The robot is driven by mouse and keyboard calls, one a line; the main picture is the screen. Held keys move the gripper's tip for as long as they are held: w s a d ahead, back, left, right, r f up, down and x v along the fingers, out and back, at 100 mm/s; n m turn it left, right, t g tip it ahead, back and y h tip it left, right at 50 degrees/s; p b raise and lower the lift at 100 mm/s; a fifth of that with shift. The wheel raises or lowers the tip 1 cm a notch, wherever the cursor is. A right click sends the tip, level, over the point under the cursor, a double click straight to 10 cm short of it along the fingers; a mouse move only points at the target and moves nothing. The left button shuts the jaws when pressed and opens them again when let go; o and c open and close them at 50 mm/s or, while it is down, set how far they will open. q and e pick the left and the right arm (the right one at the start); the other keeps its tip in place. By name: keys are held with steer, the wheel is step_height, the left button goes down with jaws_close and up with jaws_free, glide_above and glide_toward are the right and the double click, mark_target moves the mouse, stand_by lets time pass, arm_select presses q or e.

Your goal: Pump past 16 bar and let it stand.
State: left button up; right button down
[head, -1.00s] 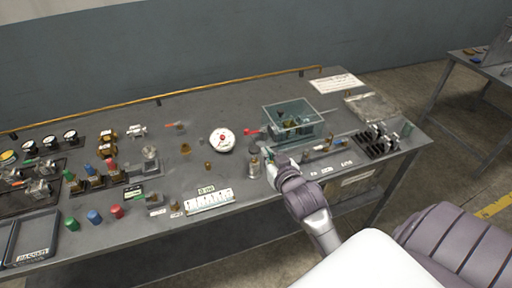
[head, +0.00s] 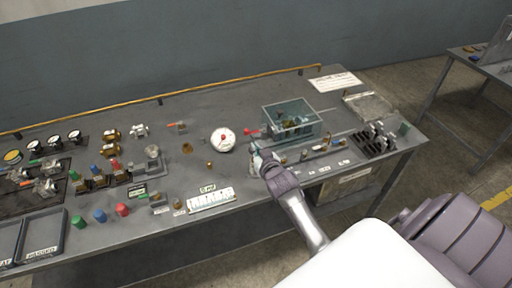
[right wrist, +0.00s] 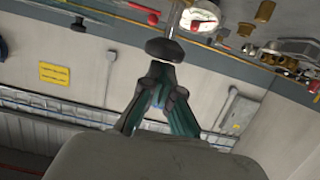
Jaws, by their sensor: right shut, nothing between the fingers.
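A white round dial (head: 223,139) with a red centre lies on the bench; it also shows at the top of the right wrist view (right wrist: 200,16). My right gripper (head: 256,153) is just right of the dial, in front of the clear box (head: 291,133). In the right wrist view my right gripper (right wrist: 164,68) is shut, with its tips at a black rounded knob (right wrist: 165,49) on a thin rod. The knob is beyond the fingers, not between them; I cannot tell whether they touch. The dial's reading is too small to read. My left gripper is not in view.
A small sign (head: 207,188) stands behind a white scale strip (head: 211,201). Valves, gauges and coloured caps crowd the left of the bench. A black rack (head: 374,145) stands to the right. The bench's back middle is clear.

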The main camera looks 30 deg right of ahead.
arm_select(q)
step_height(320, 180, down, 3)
steer(key=b, duration=0.2)
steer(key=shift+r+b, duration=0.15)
steer(key=shift+b, duration=0.15)
arm_select(e)
step_height(320, 180, down, 4)
steer(key=shift+s+r, duration=0.1)
steer(key=r+p, duration=0.2)
steer(key=r, duration=0.1)
steer(key=r+p, duration=0.1)
steer(key=p, duration=0.1)
steer(key=shift+w+r, duration=0.25)
steer(key=shift+r, duration=0.05)
arm_select(q)
steer(key=b, duration=0.1)
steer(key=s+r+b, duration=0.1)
steer(key=b, duration=0.1)
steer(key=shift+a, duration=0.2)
arm_select(e)
steer(key=v, duration=1)
